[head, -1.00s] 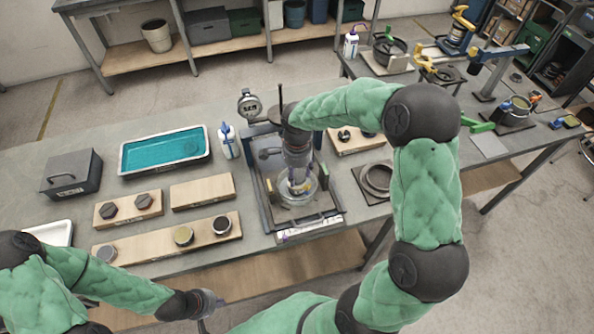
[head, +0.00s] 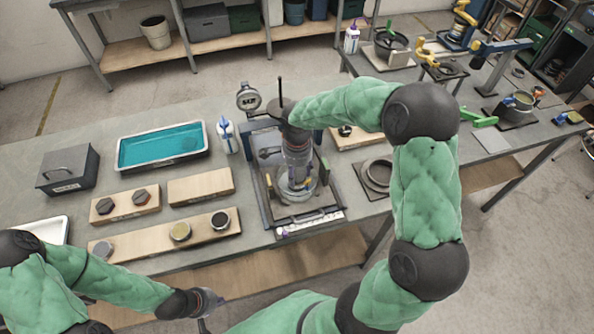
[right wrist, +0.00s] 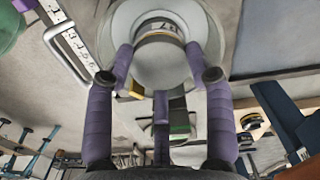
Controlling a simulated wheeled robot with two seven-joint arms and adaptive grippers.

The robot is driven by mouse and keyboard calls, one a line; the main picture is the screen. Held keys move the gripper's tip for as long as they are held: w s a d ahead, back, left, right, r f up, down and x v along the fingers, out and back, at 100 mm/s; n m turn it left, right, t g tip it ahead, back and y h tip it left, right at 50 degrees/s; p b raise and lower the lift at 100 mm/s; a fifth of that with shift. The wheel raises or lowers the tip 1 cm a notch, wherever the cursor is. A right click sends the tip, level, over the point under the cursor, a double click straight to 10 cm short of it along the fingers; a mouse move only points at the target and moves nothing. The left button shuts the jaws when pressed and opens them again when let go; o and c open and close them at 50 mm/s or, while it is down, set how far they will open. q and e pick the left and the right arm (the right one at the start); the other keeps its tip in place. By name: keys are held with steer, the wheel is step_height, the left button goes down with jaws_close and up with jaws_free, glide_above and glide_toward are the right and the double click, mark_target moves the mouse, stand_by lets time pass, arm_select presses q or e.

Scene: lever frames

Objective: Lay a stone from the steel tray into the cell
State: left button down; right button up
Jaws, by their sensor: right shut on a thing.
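The clear cell (head: 297,193) sits in the dark frame on the bench. My right gripper (head: 298,184) points straight down into the cell, with its fingertips inside the rim. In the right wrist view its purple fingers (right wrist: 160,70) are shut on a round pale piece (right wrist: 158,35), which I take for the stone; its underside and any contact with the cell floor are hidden. A metal-rimmed tray (head: 160,168) with teal liquid stands left of the frame; I make out no stone in it. My left gripper (head: 210,303) hangs by the bench's front edge, its fingers unclear.
A dial gauge (head: 248,98) and white bottle (head: 227,135) stand close to the frame. Wooden boards (head: 200,187) with dark and round pieces lie to the left. A dark ring (head: 378,173) lies to the right. A grey box (head: 68,170) stands at far left.

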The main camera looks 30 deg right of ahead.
steer(key=shift+f, duration=0.2)
stand_by(0.6)
steer(key=o, duration=1.3)
steer(key=shift+c, duration=0.2)
